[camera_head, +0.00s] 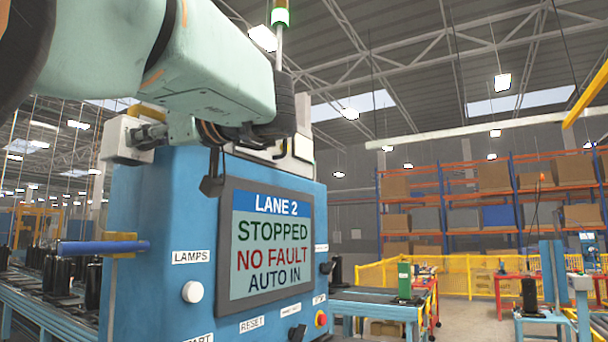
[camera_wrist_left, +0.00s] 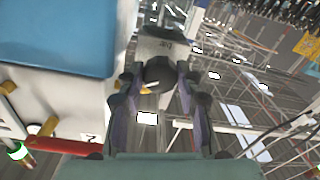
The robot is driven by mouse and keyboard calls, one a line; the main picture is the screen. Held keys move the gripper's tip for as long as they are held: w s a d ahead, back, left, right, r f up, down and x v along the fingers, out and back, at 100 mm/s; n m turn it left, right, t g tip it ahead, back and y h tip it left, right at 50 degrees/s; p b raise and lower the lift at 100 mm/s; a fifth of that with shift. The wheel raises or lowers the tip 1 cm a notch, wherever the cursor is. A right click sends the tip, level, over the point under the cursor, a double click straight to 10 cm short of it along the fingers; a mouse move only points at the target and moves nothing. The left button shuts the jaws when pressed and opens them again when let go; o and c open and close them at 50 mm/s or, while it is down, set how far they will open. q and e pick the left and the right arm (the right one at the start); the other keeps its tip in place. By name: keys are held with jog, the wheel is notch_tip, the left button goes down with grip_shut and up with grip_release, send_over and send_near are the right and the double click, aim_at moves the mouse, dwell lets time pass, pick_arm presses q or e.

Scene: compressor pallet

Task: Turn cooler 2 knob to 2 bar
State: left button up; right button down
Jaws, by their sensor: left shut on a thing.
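My left gripper (camera_head: 168,131) reaches left across the top of the blue cabinet (camera_head: 150,215) toward a pale box (camera_head: 122,142). In the left wrist view my left gripper (camera_wrist_left: 157,80) has its two fingers shut on a dark round knob (camera_wrist_left: 159,72). The knob sits on the face of a grey box (camera_wrist_left: 165,46) with a small label, too small to read surely. The fingers cover the knob's sides. No pressure reading is legible. My right gripper is not in view.
The cabinet's screen (camera_head: 268,240) reads LANE 2, STOPPED, NO FAULT, AUTO IN. A blue bar (camera_head: 105,246) sticks out left of the cabinet. A conveyor (camera_head: 40,305) with black parts runs at left. Yellow fencing (camera_head: 470,268) and shelving stand at right. Valves (camera_wrist_left: 8,87) show beside the gripper.

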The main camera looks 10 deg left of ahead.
pick_arm(q)
jog(key=shift+r, duration=0.1)
jog(key=c, duration=0.4)
jog(key=shift+o, duration=0.2)
jog(key=shift+n, duration=0.4)
jog(key=n+b, duration=0.2)
jog(key=n, duration=0.5)
jog(key=n+b, duration=0.2)
jog(key=n, duration=0.6)
jog(key=n+b, duration=0.2)
jog(key=n, duration=0.5)
jog(key=shift+s+r+n+t+h, duration=0.1)
jog(key=shift+r+n+t+h, duration=0.2)
jog(key=shift+r+t, duration=0.1)
jog(key=shift+b, duration=0.3)
